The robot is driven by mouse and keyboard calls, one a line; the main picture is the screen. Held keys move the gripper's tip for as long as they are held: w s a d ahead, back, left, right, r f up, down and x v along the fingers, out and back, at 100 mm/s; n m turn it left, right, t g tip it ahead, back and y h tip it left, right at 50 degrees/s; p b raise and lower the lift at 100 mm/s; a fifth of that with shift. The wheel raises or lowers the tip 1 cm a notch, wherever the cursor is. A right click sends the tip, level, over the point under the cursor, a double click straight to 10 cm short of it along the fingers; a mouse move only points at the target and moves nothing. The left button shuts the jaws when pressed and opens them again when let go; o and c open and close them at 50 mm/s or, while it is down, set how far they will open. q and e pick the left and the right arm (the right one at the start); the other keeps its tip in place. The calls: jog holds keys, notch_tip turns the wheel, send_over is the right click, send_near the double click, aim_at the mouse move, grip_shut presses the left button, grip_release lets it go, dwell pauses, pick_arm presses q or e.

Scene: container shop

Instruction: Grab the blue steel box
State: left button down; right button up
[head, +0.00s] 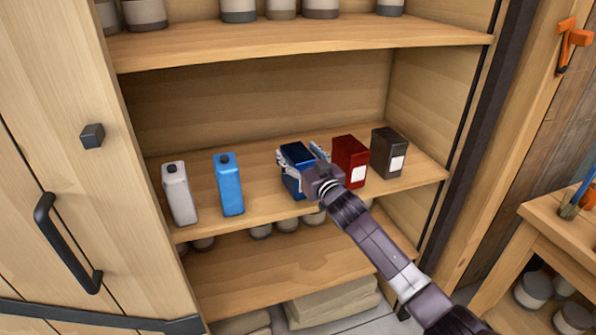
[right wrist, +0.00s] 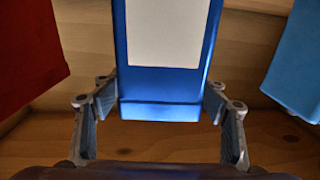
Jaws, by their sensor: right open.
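The blue steel box (head: 294,185) stands on the middle shelf, partly hidden behind my right gripper (head: 304,156). In the right wrist view the blue box (right wrist: 160,82) shows a white label and stands between the two fingers of my right gripper (right wrist: 160,108). The fingers are open, one on each side of the box. I cannot tell whether either finger touches it. My left gripper is not in view.
A red box (head: 350,155) and a dark box (head: 388,150) stand right of the blue box on the middle shelf (head: 260,205). A light blue container (head: 229,185) and a grey one (head: 179,193) stand to its left. The upper shelf (head: 300,38) overhangs.

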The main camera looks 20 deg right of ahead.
grip_shut()
jog(key=shift+r, duration=0.2)
dwell(0.5)
